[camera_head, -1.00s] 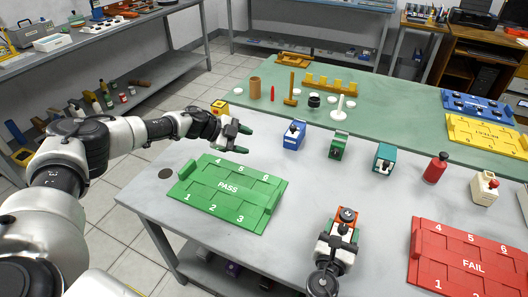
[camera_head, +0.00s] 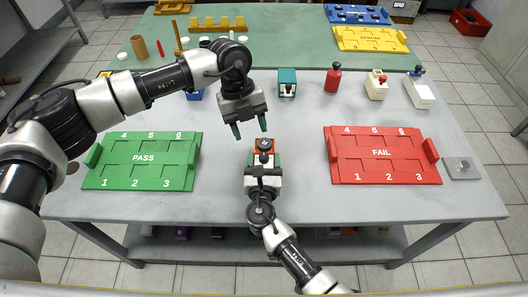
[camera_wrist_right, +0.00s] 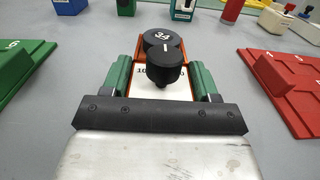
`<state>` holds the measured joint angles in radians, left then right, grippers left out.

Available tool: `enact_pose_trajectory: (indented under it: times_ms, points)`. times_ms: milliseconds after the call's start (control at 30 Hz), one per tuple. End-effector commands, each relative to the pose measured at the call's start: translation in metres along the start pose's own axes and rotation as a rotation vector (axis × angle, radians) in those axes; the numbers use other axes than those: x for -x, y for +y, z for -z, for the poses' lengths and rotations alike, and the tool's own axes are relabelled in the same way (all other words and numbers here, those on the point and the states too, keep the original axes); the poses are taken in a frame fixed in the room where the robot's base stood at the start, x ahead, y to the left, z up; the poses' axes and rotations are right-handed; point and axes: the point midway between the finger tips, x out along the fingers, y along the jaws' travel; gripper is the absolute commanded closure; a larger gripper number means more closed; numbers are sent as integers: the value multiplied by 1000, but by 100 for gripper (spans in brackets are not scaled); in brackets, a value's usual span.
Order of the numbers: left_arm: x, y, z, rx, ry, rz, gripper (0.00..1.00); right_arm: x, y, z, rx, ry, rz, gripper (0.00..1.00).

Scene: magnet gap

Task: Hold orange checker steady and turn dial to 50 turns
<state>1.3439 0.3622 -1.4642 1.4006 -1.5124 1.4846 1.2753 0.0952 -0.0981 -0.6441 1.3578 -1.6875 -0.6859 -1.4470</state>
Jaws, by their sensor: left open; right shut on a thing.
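The orange checker (camera_head: 254,143) stands on the grey table between the PASS and FAIL trays. My right gripper (camera_head: 264,161) is shut on it from the near side, and its green fingers flank the body in the wrist view. There the checker's white face (camera_wrist_right: 177,92) carries a black dial (camera_wrist_right: 166,66) with a white mark. Behind the dial is a round black piece (camera_wrist_right: 160,38) with a number that looks like 39; part of the face's lettering is hidden. My left gripper (camera_head: 250,128) is open and empty, pointing down, just beyond the checker and slightly left, apart from it.
The green PASS tray (camera_head: 98,180) lies left and the red FAIL tray (camera_head: 382,179) right. A teal device (camera_head: 287,77), a red one (camera_head: 332,80) and white ones (camera_head: 421,96) stand along the back. Grey table (camera_head: 225,195) is bare beside the checker.

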Motion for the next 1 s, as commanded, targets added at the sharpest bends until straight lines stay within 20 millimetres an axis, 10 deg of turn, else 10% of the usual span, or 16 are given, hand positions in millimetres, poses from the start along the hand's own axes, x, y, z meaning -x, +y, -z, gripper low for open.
enact_pose_trajectory:
  times_ms: [367, 1000]
  points:
    - [17, -34, 26, -117, -228, -162, 47, 0, -2, 2, 2, 3, 3, 69]
    - [-84, -18, 1, -117, -229, -163, 47, 0, -2, 2, 2, 3, 3, 69]
